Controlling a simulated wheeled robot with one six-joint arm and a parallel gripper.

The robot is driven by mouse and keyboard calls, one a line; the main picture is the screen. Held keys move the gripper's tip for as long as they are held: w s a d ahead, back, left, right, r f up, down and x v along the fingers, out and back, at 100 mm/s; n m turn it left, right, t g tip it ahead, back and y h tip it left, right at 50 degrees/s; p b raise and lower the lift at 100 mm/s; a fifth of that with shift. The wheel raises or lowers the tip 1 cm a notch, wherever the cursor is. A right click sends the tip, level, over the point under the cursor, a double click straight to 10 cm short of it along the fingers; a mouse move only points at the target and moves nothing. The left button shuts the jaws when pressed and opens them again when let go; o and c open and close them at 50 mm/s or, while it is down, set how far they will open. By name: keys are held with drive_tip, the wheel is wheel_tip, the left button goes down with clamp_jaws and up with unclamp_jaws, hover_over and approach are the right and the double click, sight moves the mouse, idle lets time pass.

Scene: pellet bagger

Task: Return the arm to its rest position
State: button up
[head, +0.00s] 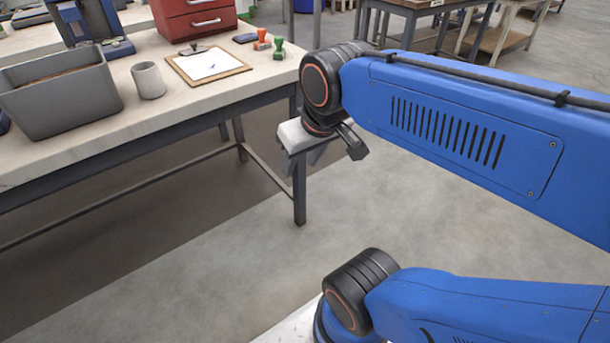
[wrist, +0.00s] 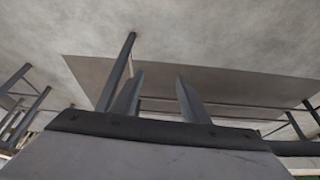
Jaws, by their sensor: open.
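My blue arm reaches in from the right of the head view. My gripper (head: 310,158) hangs at its end, pointing down, beside the front right corner of the workbench (head: 160,120) and over the floor. In the wrist view, the two fingers of my gripper (wrist: 160,92) stand apart with nothing between them. Only floor and bench legs show past the fingertips.
On the bench are a grey bin (head: 62,98), a cup (head: 148,80), a clipboard (head: 208,65), a red drawer unit (head: 195,17) and two stamps (head: 279,48). A bench leg (head: 299,190) stands close to my gripper. The floor (head: 200,270) in front is clear.

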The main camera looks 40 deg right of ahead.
drive_tip(key=s+f, duration=0.2)
drive_tip(key=shift+s+a+f, duration=0.1)
drive_tip(key=shift+a+f, duration=0.15)
drive_tip(key=shift+f, duration=0.05)
